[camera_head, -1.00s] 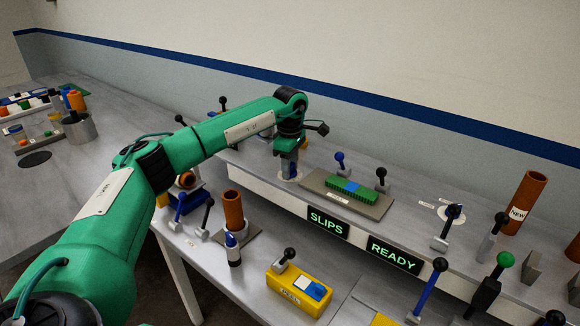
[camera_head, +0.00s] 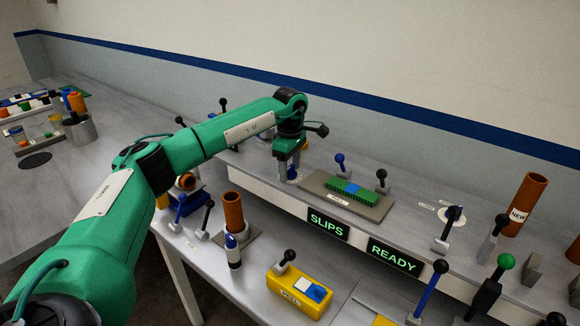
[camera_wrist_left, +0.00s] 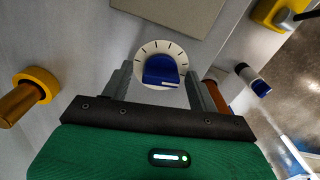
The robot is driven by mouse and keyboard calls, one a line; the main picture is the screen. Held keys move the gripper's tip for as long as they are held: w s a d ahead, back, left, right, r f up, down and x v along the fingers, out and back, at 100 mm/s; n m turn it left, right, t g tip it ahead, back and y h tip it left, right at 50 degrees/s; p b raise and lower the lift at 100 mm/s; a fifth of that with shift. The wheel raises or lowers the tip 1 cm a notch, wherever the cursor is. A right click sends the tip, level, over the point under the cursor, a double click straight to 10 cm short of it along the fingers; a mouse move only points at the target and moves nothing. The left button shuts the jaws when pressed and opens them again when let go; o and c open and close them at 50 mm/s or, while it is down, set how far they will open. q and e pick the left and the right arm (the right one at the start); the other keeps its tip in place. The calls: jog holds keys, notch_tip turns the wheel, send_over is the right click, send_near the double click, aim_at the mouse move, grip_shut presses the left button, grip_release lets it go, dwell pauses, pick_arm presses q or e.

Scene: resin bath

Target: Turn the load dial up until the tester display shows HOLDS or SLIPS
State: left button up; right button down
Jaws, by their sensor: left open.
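The load dial, a blue knob (camera_wrist_left: 161,70) on a white marked disc (camera_wrist_left: 148,50), shows in the left wrist view between my left gripper's fingers. My left gripper (camera_wrist_left: 163,85) is open around the knob, with a finger on each side; I cannot tell if either touches it. In the head view the left gripper (camera_head: 287,172) points down at the shelf, and the dial (camera_head: 294,175) is mostly hidden behind it. The left tester display (camera_head: 328,224) reads SLIPS in green letters. My right gripper is not in view.
A second display (camera_head: 394,257) reads READY. A grey plate (camera_head: 318,183) with a green and blue block lies right of the gripper. A second dial (camera_head: 454,214), several levers and an orange tube (camera_head: 526,203) stand further right. A yellow box (camera_head: 280,279) sits on the lower table.

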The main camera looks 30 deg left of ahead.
aim_at(290, 167)
pick_arm(q)
notch_tip(290, 167, up, 5)
jog(key=shift+r+b, duration=0.2)
jog(key=shift+b, duration=0.5)
notch_tip(290, 167, up, 8)
jog(key=b, duration=0.1)
jog(key=shift+r, duration=0.2)
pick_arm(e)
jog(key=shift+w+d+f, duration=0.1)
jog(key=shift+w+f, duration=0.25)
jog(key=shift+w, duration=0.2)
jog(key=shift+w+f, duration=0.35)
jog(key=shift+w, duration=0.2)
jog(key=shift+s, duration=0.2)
